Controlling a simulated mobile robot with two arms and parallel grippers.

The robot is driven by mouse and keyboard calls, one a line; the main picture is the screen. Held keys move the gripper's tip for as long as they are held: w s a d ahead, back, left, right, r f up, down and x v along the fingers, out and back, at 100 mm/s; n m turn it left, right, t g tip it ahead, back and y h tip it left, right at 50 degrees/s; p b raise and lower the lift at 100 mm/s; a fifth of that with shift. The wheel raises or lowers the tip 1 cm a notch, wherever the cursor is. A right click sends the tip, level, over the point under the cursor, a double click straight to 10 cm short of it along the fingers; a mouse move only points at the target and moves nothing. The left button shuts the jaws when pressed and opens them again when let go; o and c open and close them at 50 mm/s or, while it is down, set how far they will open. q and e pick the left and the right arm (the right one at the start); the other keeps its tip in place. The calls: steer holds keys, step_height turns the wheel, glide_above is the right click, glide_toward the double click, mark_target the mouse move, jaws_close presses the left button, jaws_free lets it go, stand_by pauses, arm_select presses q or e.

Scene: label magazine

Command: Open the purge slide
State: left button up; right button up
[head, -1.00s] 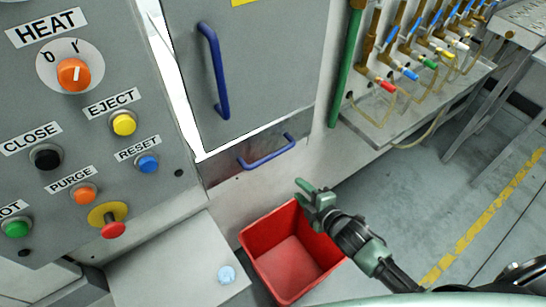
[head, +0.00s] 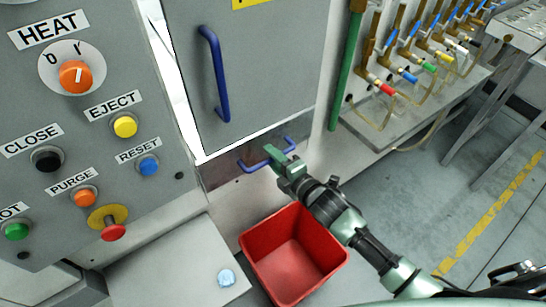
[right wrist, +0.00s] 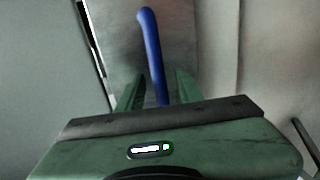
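The purge slide (head: 216,174) is a low grey metal panel under the tall cabinet door, with a blue bar handle (head: 253,165). It sits in line with the machine front and looks shut. My right gripper (head: 282,157) is at this handle, its fingers overlapping the handle's right part in the head view. In the right wrist view, the blue handle (right wrist: 151,45) runs between the two green fingers, with gaps visible beside it. The gripper is open around the handle, not clamped. My left gripper is out of view.
A red bin (head: 291,262) stands on the floor below the slide. The grey door (head: 270,70) above has its own blue handle (head: 214,72). A button panel (head: 100,150) is at left. A green pipe (head: 345,75) and hose shelf (head: 400,120) are at right.

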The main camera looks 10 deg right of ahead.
jaws_close()
stand_by(1.4)
